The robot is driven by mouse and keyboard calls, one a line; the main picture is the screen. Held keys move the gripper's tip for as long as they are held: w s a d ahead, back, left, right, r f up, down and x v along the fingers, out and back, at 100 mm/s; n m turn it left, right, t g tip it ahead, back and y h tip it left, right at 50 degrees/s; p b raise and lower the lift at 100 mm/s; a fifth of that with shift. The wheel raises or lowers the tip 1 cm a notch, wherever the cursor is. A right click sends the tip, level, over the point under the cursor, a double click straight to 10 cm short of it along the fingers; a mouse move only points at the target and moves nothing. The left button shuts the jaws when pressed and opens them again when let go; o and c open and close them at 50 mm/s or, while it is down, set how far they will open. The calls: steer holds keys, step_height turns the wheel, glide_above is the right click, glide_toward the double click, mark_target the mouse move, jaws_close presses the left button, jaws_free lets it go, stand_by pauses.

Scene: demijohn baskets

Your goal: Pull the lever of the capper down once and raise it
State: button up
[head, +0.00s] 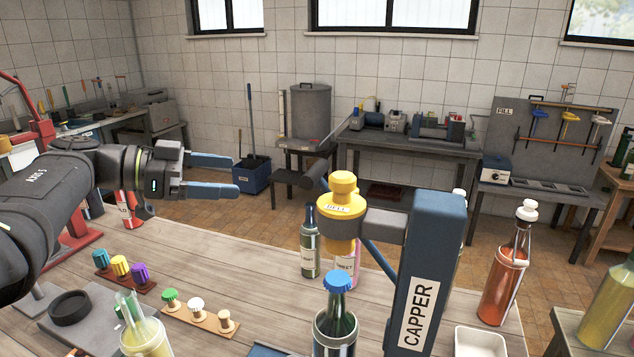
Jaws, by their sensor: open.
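The capper (428,270) is a dark blue column labelled CAPPER, standing on the wooden table right of centre. A grey arm carries its yellow bell (340,210) out to the left. Its lever (378,258) seems to be a blue rod slanting up to the left behind the bell, with a dark grip (316,171) at its raised end. A dark green bottle (338,308) with a blue cap (339,282) stands upright below the bell, with a gap between. My gripper (236,175) is open and empty, pointing right, left of the grip and apart from it.
Green and pink-banded bottles (310,250) stand behind the bell. A red bottle (500,285) and a white tray (480,341) are right of the capper. Coloured stoppers on wooden strips (200,318) and a pale yellow bottle (146,338) are front left. Free table lies between stoppers and capper.

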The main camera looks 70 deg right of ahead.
steer(key=shift+v, duration=1.3)
steer(key=s+a+n+t+y, duration=0.1)
steer(key=s+a+t, duration=0.1)
steer(key=s, duration=0.4)
steer(key=s+a+r+n+t+y, duration=0.1)
steer(key=s+a+t, duration=0.1)
steer(key=s, duration=0.5)
steer(key=s+a+n+t+y, duration=0.1)
steer(key=s+a+t+y, duration=0.1)
steer(key=s, duration=0.4)
steer(key=shift+s+a+r+n, duration=0.25)
steer(key=shift+a+r+n, duration=0.05)
steer(key=shift+r, duration=0.05)
steer(key=s+a+r+n+t+h, duration=0.3)
steer(key=a+r+n+t+h, duration=0.25)
steer(key=a+r, duration=0.5)
steer(key=a+f+x, duration=0.1)
steer(key=x, duration=0.8)
steer(key=shift+f, duration=0.35)
steer(key=shift+a, duration=0.1)
